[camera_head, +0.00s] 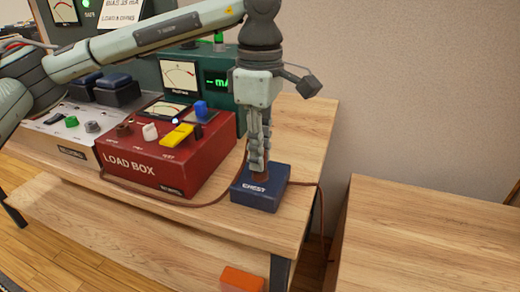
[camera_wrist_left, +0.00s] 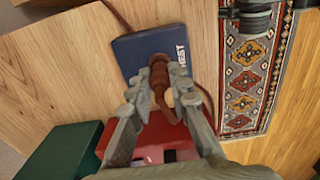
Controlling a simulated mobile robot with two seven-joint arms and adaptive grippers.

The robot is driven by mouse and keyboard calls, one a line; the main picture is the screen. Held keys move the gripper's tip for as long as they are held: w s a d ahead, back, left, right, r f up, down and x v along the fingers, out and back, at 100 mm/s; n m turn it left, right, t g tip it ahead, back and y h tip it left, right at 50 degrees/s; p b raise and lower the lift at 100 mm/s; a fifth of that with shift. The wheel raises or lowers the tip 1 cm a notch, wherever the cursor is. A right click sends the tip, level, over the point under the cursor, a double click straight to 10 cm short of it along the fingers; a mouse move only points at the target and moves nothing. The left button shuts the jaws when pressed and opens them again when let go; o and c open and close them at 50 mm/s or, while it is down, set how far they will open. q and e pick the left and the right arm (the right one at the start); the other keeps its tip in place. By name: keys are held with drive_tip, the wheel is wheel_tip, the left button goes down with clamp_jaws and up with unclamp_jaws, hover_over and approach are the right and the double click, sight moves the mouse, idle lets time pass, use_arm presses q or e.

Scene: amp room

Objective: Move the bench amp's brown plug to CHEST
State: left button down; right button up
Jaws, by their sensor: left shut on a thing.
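The dark blue CHEST box (camera_head: 250,199) sits near the right front corner of the bench, and it also shows in the left wrist view (camera_wrist_left: 138,50). My left gripper (camera_head: 257,168) points straight down over the box's top. It is shut on the brown plug (camera_wrist_left: 159,76), whose tip is at or just above the box's top. I cannot tell if it is seated in the socket. The plug's brown cord curves away between the fingers. In the head view the fingers mostly hide the plug. My right gripper is not in view.
The red LOAD BOX (camera_head: 140,170), with knobs and a yellow switch, stands left of the CHEST box. A green meter unit (camera_head: 222,62) is behind. A brown cable (camera_head: 190,204) crosses the bench front. An orange block (camera_head: 242,279) sits lower down. Another wooden surface (camera_head: 430,240) is at right.

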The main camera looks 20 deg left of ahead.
use_arm(q)
drive_tip(key=c, duration=1.3)
unclamp_jaws()
drive_tip(key=shift+c, duration=0.2)
wheel_tip(320, 180, up, 12)
